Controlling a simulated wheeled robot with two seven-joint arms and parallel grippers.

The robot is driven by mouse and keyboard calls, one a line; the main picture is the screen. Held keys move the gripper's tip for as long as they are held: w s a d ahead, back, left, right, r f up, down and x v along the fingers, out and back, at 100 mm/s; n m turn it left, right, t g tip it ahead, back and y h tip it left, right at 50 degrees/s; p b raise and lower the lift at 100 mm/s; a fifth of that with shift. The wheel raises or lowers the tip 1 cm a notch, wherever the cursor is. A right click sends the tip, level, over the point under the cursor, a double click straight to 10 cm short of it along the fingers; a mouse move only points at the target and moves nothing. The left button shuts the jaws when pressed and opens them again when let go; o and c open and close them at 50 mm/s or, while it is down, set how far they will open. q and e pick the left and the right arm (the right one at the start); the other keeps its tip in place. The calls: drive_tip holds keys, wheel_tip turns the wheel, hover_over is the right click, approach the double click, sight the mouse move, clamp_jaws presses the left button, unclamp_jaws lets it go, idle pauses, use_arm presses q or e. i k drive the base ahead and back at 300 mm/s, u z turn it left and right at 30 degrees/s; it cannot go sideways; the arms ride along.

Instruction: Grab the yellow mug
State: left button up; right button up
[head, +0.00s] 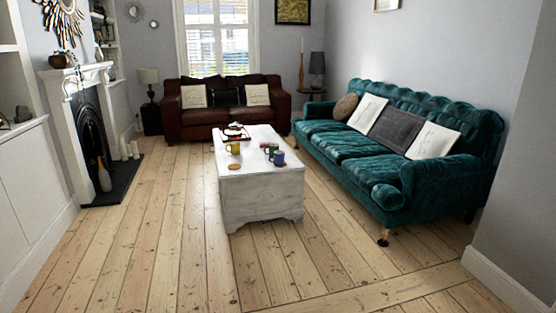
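A small yellow mug (233,148) stands upright on the far left part of the white chest-like coffee table (262,193). A green mug (272,149) and a blue mug (279,158) stand to its right on the same tabletop, with a reddish mug close beside them. A round orange-brown disc (234,167) lies flat in front of the yellow mug. Neither of my grippers shows in the head view, so their state is hidden.
A dark tray with items (233,131) sits behind the mugs. A green sofa (340,146) stands right of the table, a brown leather sofa (205,117) behind it. A fireplace (92,135) is at left. Floorboards (160,230) in front and left are clear.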

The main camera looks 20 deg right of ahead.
sight(233, 148)
drive_tip(key=u, duration=0.1)
drive_tip(key=k, duration=0.15)
drive_tip(key=u, duration=2.25)
drive_tip(key=i, duration=0.2)
drive_tip(key=z, duration=1.35)
drive_tip(key=i, duration=3.05)
drive_tip(key=z, duration=0.35)
drive_tip(key=i, duration=2.85)
drive_tip(key=z, duration=1.3)
drive_tip(key=i, duration=1.55)
drive_tip(key=z, duration=2.2)
drive_tip(key=i, duration=1.25)
drive_tip(key=z, duration=0.25)
